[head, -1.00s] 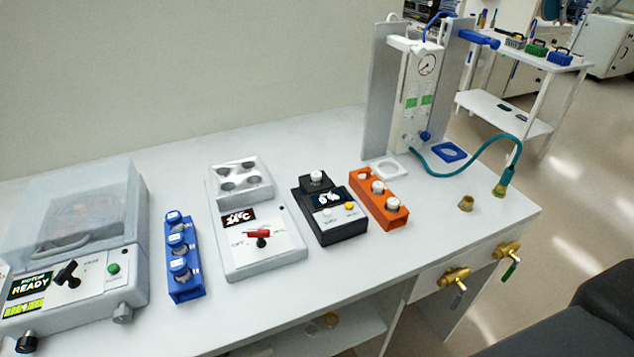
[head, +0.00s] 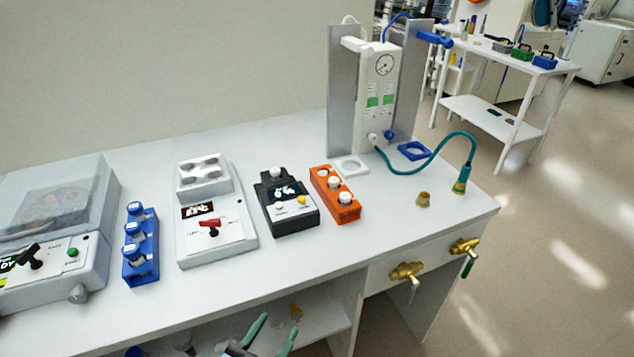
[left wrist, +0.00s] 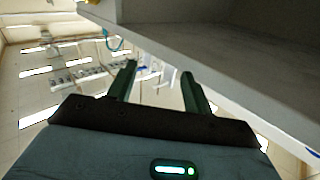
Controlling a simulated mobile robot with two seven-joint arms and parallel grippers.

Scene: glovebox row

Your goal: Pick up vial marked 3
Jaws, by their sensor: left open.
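A blue rack (head: 142,268) on the bench holds blue-capped vials (head: 133,231) in a row. An orange rack (head: 349,213) farther right holds white-capped vials (head: 345,198). I cannot read a number on any vial, so I cannot tell which is marked 3. My left gripper (head: 269,336) shows at the bottom edge of the head view, in front of the lower shelf and below the bench top. Its green fingers are apart and empty, as the left wrist view (left wrist: 160,84) also shows. My right gripper is not in view.
A centrifuge (head: 55,215) with a clear lid stands left of the blue rack. A grey switch box (head: 245,250) and a black display device (head: 285,219) stand between the racks. Brass valves (head: 405,271) stick out from the bench front. A teal hose (head: 425,163) crosses the right end.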

